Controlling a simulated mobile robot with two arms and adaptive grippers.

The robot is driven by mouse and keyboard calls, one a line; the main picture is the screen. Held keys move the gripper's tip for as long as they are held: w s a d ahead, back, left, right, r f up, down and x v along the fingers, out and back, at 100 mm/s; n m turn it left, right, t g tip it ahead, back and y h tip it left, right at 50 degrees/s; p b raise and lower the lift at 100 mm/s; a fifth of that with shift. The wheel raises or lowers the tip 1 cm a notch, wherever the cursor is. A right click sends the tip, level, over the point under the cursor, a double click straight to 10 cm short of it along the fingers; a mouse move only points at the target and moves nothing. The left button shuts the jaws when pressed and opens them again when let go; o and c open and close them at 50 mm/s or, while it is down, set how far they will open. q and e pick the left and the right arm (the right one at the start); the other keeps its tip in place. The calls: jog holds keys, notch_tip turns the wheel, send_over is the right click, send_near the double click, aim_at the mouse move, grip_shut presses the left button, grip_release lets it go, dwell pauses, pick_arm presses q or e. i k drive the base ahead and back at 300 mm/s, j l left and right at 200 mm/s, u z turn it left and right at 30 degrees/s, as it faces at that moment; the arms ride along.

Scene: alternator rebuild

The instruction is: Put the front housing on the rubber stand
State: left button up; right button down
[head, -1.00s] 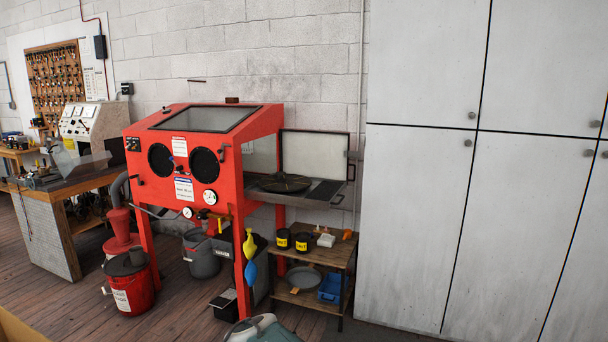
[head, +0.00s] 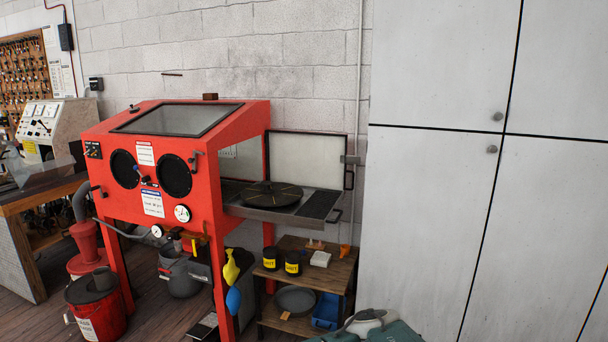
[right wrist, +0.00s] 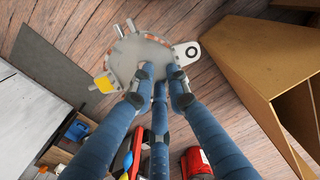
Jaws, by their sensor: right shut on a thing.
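My right gripper (right wrist: 160,80) shows in the right wrist view. Its blue fingers are shut on the front housing (right wrist: 137,52), a round grey metal part with protruding lugs, one with a hole at the right. A yellow piece shows at its left edge. The housing is held above the wooden floor. In the head view a black round turntable (head: 268,196) lies on the pulled-out tray of the red cabinet. A low raised dark shape is at its middle; I cannot tell whether it is the rubber stand. My left gripper is not in view.
The red blasting cabinet (head: 150,196) has its side door open. A small wooden shelf (head: 325,273) with black jars stands below the tray. Tall grey cupboards (head: 440,210) stand at the right. A brown box (right wrist: 262,62) is near the housing in the right wrist view.

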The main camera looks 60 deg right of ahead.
aim_at(267, 182)
jog(key=i+l, duration=0.25)
jog(key=l, duration=0.2)
jog(key=i+l+z, duration=0.1)
jog(key=l, duration=0.4)
jog(key=i+l, duration=0.35)
jog(key=i+l+z, duration=0.1)
jog(key=i+l, duration=0.15)
jog(key=l, duration=0.3)
jog(key=i+l, duration=0.3)
jog(key=l, duration=0.15)
jog(key=i+l+z, duration=0.1)
jog(key=i+l, duration=0.15)
jog(key=l, duration=0.15)
